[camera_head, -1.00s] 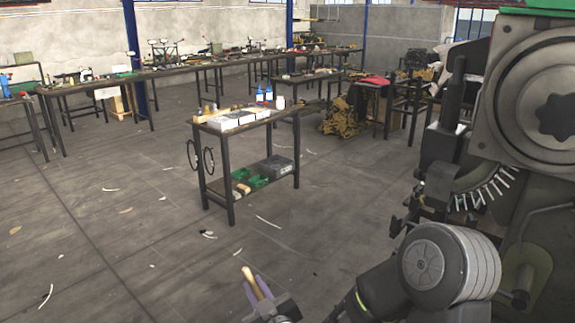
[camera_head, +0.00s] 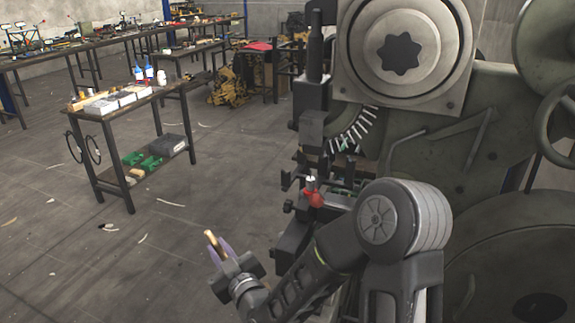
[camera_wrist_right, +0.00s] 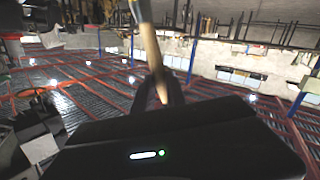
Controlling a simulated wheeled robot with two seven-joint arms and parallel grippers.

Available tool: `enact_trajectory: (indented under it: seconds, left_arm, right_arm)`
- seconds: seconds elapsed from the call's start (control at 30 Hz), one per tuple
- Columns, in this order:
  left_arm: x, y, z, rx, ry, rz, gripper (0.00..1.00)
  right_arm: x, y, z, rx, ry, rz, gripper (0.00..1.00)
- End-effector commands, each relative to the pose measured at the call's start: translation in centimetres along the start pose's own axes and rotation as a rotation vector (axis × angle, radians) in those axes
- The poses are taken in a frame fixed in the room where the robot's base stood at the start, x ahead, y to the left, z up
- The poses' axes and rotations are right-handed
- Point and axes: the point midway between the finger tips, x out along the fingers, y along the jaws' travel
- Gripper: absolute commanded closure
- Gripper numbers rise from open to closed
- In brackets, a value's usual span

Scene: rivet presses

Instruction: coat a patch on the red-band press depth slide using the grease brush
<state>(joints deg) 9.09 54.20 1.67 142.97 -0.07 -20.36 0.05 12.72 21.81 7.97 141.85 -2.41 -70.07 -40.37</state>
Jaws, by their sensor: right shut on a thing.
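My right gripper (camera_head: 218,250) is at the lower middle of the head view, shut on the grease brush (camera_head: 211,238). The brush's pale wooden handle sticks up from between the purple-grey fingers. In the right wrist view the handle (camera_wrist_right: 150,45) rises from the dark fingers and leaves the top edge; its bristles cannot be made out. A large dark green press (camera_head: 440,140) fills the right side. A small red part (camera_head: 314,197) shows on it, behind my right arm; I cannot tell whether it marks the depth slide. The gripper is apart from the press. My left gripper is out of view.
A small workbench (camera_head: 150,96) with white boxes, bottles and a lower shelf stands to the left. Long benches (camera_head: 110,33) line the back. The concrete floor (camera_head: 150,270) between is open, with scattered scraps. The press flywheel (camera_head: 400,50) overhangs at upper right.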

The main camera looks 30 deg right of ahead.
Motion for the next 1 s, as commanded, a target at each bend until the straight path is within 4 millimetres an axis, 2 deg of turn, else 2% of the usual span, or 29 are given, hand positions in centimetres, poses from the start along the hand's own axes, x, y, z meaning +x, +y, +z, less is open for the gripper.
enact_trajectory:
  seconds: [0.03,0.17,0.3,0.4,0.5,0.6,0.73,1.0]
  left_arm:
    - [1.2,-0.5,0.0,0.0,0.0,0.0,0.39]
    - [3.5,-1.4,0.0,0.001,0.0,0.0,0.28]
    - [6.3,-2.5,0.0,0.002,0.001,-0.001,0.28]
    - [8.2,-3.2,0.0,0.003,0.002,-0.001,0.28]
    - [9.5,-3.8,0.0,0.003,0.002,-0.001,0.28]
    - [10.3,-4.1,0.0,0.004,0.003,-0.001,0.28]
    - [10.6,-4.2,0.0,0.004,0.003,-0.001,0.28]
    - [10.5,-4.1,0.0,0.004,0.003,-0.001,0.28]
  right_arm:
    - [1.0,1.1,0.5,-0.004,0.005,0.025,1.0]
    - [3.8,5.5,0.6,-0.016,0.006,0.096,1.0]
    - [6.4,12.3,-0.5,-0.028,0.009,0.189,1.0]
    - [7.2,17.4,-1.8,-0.032,0.013,0.25,1.0]
    - [7.1,21.6,-3.4,-0.033,0.017,0.298,1.0]
    - [6.7,24.4,-4.8,-0.034,0.019,0.327,1.0]
    - [6.3,26.2,-5.8,-0.034,0.02,0.344,1.0]
    - [6.3,26.4,-6.0,-0.034,0.019,0.345,1.0]
